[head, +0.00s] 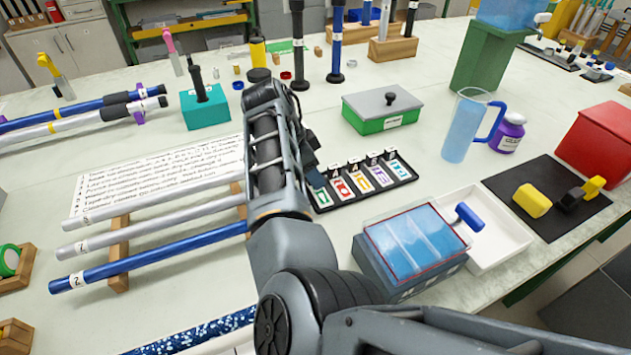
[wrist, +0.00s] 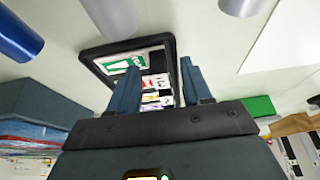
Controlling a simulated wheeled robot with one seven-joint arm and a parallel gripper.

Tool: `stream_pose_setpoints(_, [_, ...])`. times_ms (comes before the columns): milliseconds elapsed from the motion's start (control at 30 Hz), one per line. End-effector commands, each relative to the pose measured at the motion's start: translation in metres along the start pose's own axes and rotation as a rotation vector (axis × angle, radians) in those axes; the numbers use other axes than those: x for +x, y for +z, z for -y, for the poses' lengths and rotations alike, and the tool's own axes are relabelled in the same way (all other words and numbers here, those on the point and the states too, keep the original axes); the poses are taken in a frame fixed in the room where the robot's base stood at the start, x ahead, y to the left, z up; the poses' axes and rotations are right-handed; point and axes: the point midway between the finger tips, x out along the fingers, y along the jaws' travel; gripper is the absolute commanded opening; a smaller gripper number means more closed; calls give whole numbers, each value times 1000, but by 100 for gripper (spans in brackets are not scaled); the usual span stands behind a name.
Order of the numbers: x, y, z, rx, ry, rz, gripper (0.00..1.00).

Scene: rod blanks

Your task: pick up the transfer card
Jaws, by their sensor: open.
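A black card rack (head: 400,183) lies on the table right of my forearm in the head view. It holds several white cards with coloured pictures, including a green card (head: 322,198), a red card (head: 341,187) and a blue card (head: 399,168). I cannot read which is the transfer card. In the wrist view the rack (wrist: 171,60) lies beyond my fingers, with the green card (wrist: 122,62) at its far end. My gripper (wrist: 158,65) is open over the rack, with nothing seen between its fingers; they hide parts of it. In the head view my arm largely hides the gripper.
Left of my arm, rods (head: 160,255) rest on wooden supports beside a written sheet (head: 150,180). Right of it stand a blue compartment box (head: 400,275), a white tray (head: 510,255), a green box with a grey lid (head: 383,115) and a blue jug (head: 462,130).

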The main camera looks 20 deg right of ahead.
Motion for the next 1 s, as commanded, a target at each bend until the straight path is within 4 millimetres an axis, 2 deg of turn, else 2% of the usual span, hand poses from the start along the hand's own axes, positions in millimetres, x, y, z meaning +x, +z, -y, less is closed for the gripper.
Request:
stream_pose_setpoints(67, [0, 0, 0, 0, 0, 0, 47])
stream_pose_setpoints(567, [0, 0, 0, 0, 0, 0, 0])
stream_pose_setpoints(1000, [-6, -2, 0, 1, -1, -1, 0])
